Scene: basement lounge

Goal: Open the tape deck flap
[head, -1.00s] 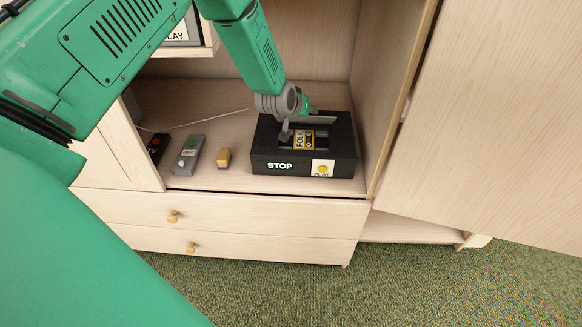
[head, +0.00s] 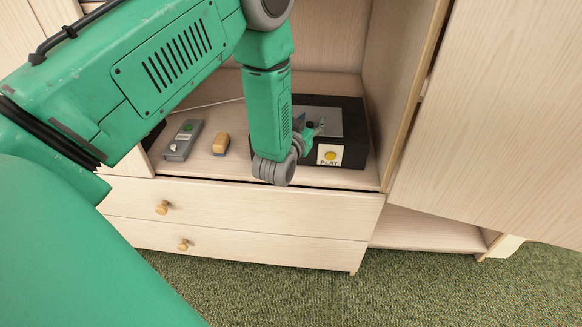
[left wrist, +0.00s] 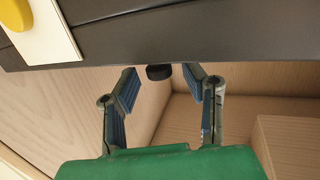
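The black tape deck (head: 354,140) stands on the cabinet shelf. Its yellow PLAY button (head: 330,155) is on the front and also shows in the left wrist view (left wrist: 20,14). A grey plate, apparently the flap (head: 328,115), lies on its top; I cannot tell whether it is raised. My left gripper (head: 314,128) reaches in from the front, low over the deck's top edge, hiding the STOP label and cassette. In the left wrist view its fingers (left wrist: 162,84) are spread, with a small black knob (left wrist: 158,72) beyond and between the tips, not gripped. My right gripper is out of view.
The cabinet's side wall (head: 392,90) stands close on the right. Drawers with round knobs (head: 162,208) are below.

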